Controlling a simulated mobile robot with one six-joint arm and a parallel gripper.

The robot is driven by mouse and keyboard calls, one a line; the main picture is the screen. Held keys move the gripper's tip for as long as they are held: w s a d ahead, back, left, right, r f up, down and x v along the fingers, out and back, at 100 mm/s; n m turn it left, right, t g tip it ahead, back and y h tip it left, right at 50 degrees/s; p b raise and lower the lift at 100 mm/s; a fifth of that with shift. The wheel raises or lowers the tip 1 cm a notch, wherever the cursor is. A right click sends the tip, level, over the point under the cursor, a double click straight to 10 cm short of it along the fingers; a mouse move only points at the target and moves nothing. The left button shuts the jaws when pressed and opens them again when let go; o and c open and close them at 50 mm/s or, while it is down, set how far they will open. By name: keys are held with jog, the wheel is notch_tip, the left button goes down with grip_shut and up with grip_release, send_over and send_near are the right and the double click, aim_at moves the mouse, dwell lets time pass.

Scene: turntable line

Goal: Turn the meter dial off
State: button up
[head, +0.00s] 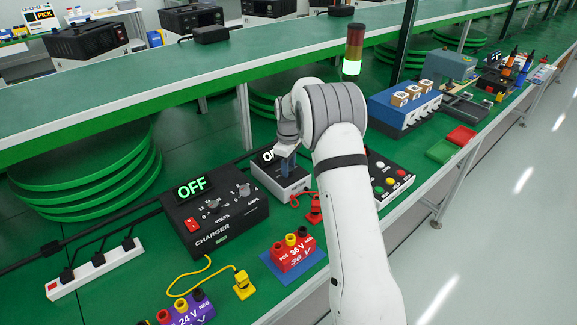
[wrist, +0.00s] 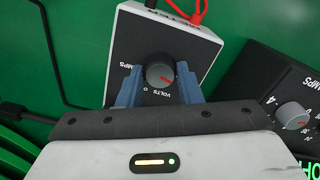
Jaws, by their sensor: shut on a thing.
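The meter (head: 283,183) is a white box with a black face on the green bench, partly hidden by my arm in the head view. Its lit display (head: 268,156) is partly covered, with only "O" and part of a letter showing. In the wrist view the meter (wrist: 150,35) shows its black face with a round grey dial (wrist: 160,72) that has a red pointer mark, by VOLTS and 0 markings. My gripper (wrist: 160,80) has its blue fingers on both sides of the dial, shut on it. In the head view my gripper (head: 288,165) is above the meter's face.
A black charger (head: 215,215) reading OFF stands left of the meter. A button box (head: 388,178) stands to the right. Red leads (wrist: 188,12) run from the meter. A red 36 V battery (head: 292,252) and a purple 24 V battery (head: 190,310) lie in front.

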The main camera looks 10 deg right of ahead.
jog(key=o, duration=1)
jog(key=shift+c, duration=0.2)
notch_tip(320, 180, up, 8)
jog(key=shift+f, duration=0.25)
jog(key=shift+r, duration=0.2)
